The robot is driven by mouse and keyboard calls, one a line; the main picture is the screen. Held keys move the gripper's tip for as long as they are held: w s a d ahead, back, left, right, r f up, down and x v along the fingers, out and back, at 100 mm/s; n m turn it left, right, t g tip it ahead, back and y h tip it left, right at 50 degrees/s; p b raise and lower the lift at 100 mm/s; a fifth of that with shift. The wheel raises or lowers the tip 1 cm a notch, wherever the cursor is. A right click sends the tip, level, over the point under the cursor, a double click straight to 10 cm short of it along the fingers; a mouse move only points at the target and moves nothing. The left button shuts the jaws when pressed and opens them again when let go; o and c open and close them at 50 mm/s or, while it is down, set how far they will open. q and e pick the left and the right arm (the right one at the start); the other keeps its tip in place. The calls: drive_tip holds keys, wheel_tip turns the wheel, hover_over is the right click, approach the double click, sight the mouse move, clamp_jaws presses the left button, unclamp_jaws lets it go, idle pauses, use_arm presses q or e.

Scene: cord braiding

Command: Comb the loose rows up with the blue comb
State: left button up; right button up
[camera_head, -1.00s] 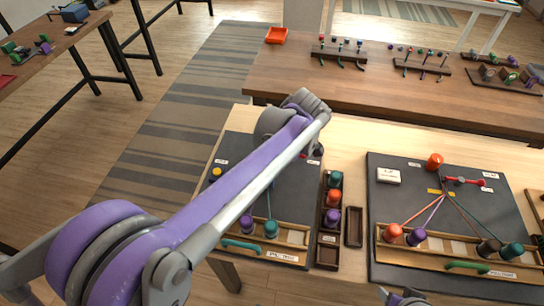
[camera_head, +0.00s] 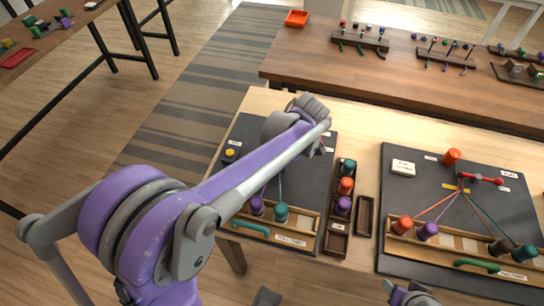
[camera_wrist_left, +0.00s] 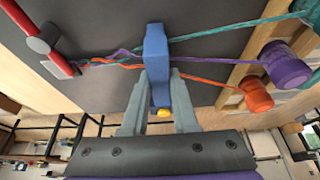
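In the left wrist view my left gripper (camera_wrist_left: 158,103) is shut on the blue comb (camera_wrist_left: 155,58), which stands across the cords. A twisted stretch of orange, purple and teal cord (camera_wrist_left: 105,61) runs from the comb to the red clamp (camera_wrist_left: 45,40). On the other side the cords fan out to the teal (camera_wrist_left: 304,12), purple (camera_wrist_left: 284,64) and orange (camera_wrist_left: 256,96) bobbins. In the head view my left arm hides the gripper, comb and clamp; the purple (camera_head: 256,205) and teal bobbins show. My right gripper (camera_head: 408,293) is partly cut off at the bottom edge; its fingers are unclear.
A rack (camera_head: 335,243) with spare bobbins and a small empty dark tray (camera_head: 365,215) stand right of the left board (camera_head: 252,131). A second board (camera_head: 398,190) with its own red clamp and cords lies further right. Another table (camera_head: 420,85) stands behind.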

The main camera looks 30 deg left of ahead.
use_arm(q)
clamp_jaws()
drive_tip(key=shift+w, duration=0.15)
drive_tip(key=shift+w+a, duration=0.2)
drive_tip(key=shift+w, duration=0.55)
drive_tip(key=shift+w+a, duration=0.2)
drive_tip(key=shift+w, duration=0.5)
wheel_tip(320, 180, up, 9)
drive_tip(key=s+p, duration=0.1)
drive_tip(key=p, duration=0.5)
drive_tip(key=shift+d, duration=0.15)
